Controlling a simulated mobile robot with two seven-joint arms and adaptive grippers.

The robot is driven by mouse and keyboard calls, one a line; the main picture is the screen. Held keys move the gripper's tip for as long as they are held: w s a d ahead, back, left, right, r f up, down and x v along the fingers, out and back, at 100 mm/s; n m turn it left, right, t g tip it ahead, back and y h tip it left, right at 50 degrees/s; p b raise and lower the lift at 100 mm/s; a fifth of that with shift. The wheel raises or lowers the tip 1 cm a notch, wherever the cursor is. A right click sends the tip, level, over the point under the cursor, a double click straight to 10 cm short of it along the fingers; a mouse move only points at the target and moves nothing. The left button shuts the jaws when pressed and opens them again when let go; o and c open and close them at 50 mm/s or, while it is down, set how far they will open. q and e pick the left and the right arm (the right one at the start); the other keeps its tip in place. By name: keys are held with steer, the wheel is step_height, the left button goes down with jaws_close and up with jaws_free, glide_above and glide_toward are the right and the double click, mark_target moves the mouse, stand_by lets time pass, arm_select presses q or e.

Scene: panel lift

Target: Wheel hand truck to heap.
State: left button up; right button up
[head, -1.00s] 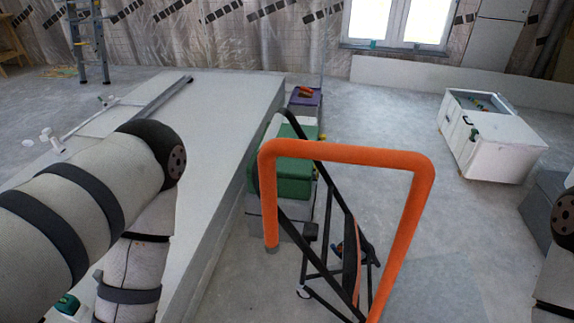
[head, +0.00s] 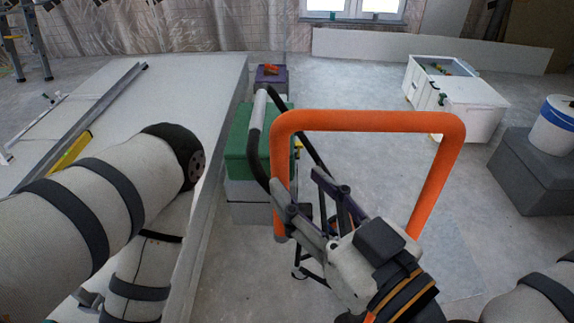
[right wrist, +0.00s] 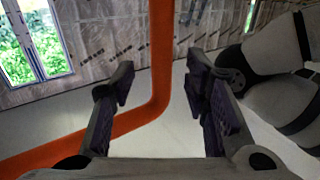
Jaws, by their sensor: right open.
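The hand truck has a thick orange loop handle (head: 370,122) on a black frame and stands upright in the middle of the head view. My right gripper (head: 302,190) is open by the handle's left upright. In the right wrist view, the orange bar (right wrist: 160,60) runs between the open fingers of my right gripper (right wrist: 160,75); I cannot tell its depth or whether they touch. My arm hides much of the lower frame. A green box (head: 238,140) on a grey box (head: 247,190) stands behind the handle; I cannot tell whether this is the heap. My left gripper is out of view.
A long pale panel stack (head: 190,85) fills the left, with a metal rail (head: 85,120) on it. A purple box (head: 270,85) is farther back. A white cabinet (head: 470,105) and grey block (head: 545,170) stand right. Floor between them and the hand truck is clear.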

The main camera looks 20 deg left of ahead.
mark_target(286, 169)
steer(key=x, duration=0.6)
steer(key=shift+s+r, duration=0.1)
steer(key=shift+r, duration=0.25)
jaws_close()
